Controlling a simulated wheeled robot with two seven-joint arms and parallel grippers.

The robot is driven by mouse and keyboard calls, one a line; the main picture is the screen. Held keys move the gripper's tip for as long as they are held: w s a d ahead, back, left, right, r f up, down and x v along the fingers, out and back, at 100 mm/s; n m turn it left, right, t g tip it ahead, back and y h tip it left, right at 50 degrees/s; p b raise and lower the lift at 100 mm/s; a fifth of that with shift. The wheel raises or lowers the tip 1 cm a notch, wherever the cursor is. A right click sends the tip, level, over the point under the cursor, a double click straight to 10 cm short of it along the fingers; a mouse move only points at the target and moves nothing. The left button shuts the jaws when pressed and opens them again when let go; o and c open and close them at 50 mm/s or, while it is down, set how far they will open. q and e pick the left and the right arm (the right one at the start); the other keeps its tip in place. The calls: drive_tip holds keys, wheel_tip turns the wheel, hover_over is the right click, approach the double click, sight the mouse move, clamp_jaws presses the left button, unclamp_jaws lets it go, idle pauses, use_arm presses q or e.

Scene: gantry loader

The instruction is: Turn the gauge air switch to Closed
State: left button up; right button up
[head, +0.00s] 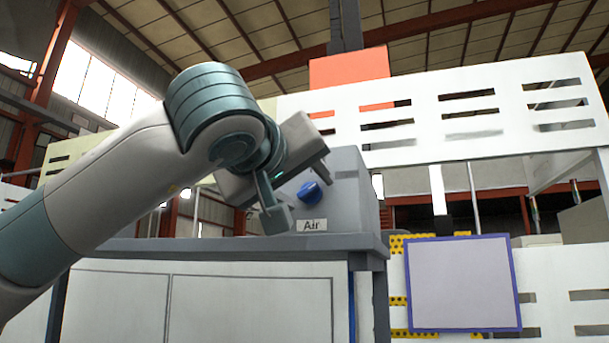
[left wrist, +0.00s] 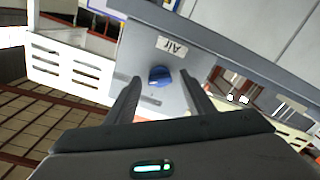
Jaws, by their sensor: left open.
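The air switch is a round blue knob (head: 309,193) on the front of a grey box (head: 345,190), just above a white label reading "Air" (head: 312,225). My left gripper (head: 283,200) is in front of the box, to the left of the knob in the head view. In the left wrist view the knob (left wrist: 159,75) lies ahead, between the two open fingers (left wrist: 158,90), and the label (left wrist: 170,45) appears upside down. The fingers look apart from the knob, with nothing between them touching it. My right gripper is not in view.
The grey box stands on a grey-topped cabinet (head: 210,248) with white doors. A purple-framed panel (head: 462,283) stands at the right, near yellow perforated strips (head: 398,300). White slotted panels (head: 460,112) run behind. An orange block (head: 349,66) sits higher up.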

use_arm(q)
drive_tip(key=shift+w+d, duration=0.15)
drive_tip(key=shift+w, duration=0.2)
drive_tip(key=c, duration=1)
drive_tip(key=shift+c, duration=0.2)
